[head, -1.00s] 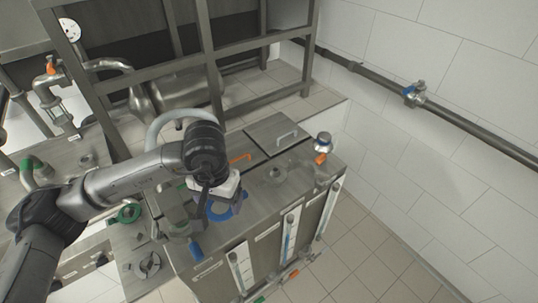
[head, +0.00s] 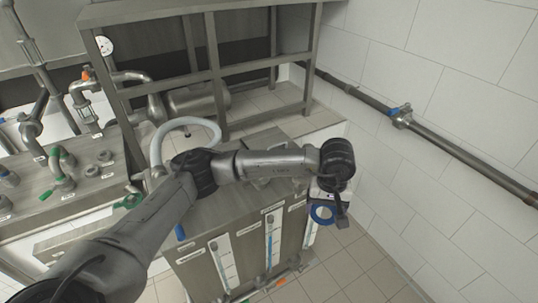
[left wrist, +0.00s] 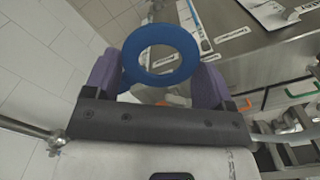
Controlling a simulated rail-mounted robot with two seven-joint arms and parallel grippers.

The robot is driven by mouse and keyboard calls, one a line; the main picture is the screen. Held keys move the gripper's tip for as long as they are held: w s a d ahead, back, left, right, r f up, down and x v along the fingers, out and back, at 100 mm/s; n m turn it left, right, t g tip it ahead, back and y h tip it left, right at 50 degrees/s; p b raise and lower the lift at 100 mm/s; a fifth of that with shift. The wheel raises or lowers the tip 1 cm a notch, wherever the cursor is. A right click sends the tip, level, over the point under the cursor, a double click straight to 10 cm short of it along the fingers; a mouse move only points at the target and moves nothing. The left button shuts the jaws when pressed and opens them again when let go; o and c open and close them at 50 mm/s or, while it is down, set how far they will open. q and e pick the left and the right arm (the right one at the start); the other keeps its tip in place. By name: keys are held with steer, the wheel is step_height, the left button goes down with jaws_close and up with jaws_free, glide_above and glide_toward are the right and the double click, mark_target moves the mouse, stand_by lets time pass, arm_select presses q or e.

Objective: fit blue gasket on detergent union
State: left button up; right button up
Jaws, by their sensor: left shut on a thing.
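The blue gasket (head: 322,222) is a flat ring. My left gripper (head: 329,203) holds it at the right front corner of the steel cabinet, beyond the front panel and above the tiled floor. In the left wrist view the gasket (left wrist: 160,30) sits between the two purple fingers of the gripper (left wrist: 158,62), its open middle facing the camera. I cannot pick out the detergent union; my left arm covers much of the cabinet top, and a bit of orange shows behind the gripper in the wrist view. My right gripper is not in view.
The steel cabinet (head: 222,207) has upright sight tubes (head: 270,243) on its front. A pale hose (head: 187,122) arches behind my arm. A steel frame (head: 215,75) stands at the back. A wall pipe with a blue valve (head: 400,116) runs at right. The floor at right is clear.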

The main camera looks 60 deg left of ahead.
arm_select(q)
steer(key=a+f+n+p, duration=0.1)
steer(key=a+n, duration=0.6)
steer(key=a, duration=0.2)
steer(key=a+f+n+p, duration=0.1)
steer(key=a+n+p, duration=0.1)
steer(key=a+n, duration=0.5)
steer(key=s+a+f+n+p, duration=0.1)
steer(key=a+f+n+p, duration=0.1)
steer(key=a+n, duration=0.5)
steer(key=shift+a, duration=3.25)
steer(key=shift+a+f+n, duration=0.2)
steer(key=shift+n, duration=0.1)
steer(key=shift+f+b, duration=1.55)
steer(key=shift+f, duration=0.3)
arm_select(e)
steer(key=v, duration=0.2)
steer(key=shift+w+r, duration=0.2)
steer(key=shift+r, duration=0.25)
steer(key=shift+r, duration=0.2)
arm_select(q)
steer(key=shift+d, duration=0.1)
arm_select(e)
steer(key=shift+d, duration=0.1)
arm_select(q)
steer(key=shift+f+b, duration=0.35)
steer(key=shift+f, duration=0.6)
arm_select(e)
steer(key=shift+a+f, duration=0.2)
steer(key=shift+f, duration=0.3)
